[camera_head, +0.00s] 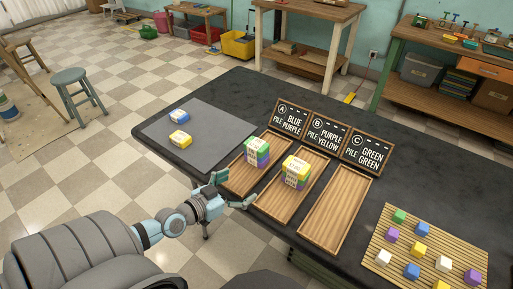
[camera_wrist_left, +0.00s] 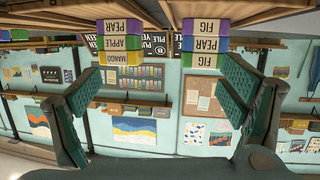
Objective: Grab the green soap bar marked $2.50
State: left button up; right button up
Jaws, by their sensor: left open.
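A stack on wooden tray A (camera_head: 238,185) has a green bar (camera_head: 257,144) on top, then blue and purple. In the upside-down left wrist view this green bar (camera_wrist_left: 200,62) reads FIG. A stack on tray B (camera_head: 277,206) has a yellow bar (camera_head: 297,163) on top. Below it is a green bar (camera_wrist_left: 120,43) reading APPLE, with purple at the bottom. I cannot read any $2.50 price. My left gripper (camera_head: 232,189) is open and empty at the front ends of trays A and B, apart from both stacks; its fingers also show in the wrist view (camera_wrist_left: 162,70).
Tray C (camera_head: 336,214) is empty. A blue bar (camera_head: 179,116) and yellow bar (camera_head: 180,139) lie on a grey mat (camera_head: 213,126). Signs (camera_head: 328,133) stand behind the trays. A slatted mat (camera_head: 456,248) at right holds several small coloured cubes.

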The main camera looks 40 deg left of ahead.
pick_arm(q)
jog(key=n+t+y, duration=0.1)
jog(key=t+y, duration=0.1)
send_near(253, 147)
jog(key=w+b, duration=0.1)
jog(key=w, duration=0.2)
jog(key=w+f+b, duration=0.1)
jog(key=w, duration=0.2)
jog(key=w+b, duration=0.2)
jog(key=w, duration=0.2)
jog(key=shift+w+a+f, duration=0.1)
jog(key=shift+a+f, duration=0.05)
jog(key=shift+f, duration=0.05)
jog(key=shift+w, duration=0.3)
jog(key=shift+s, duration=0.1)
jog(key=c, duration=1.3)
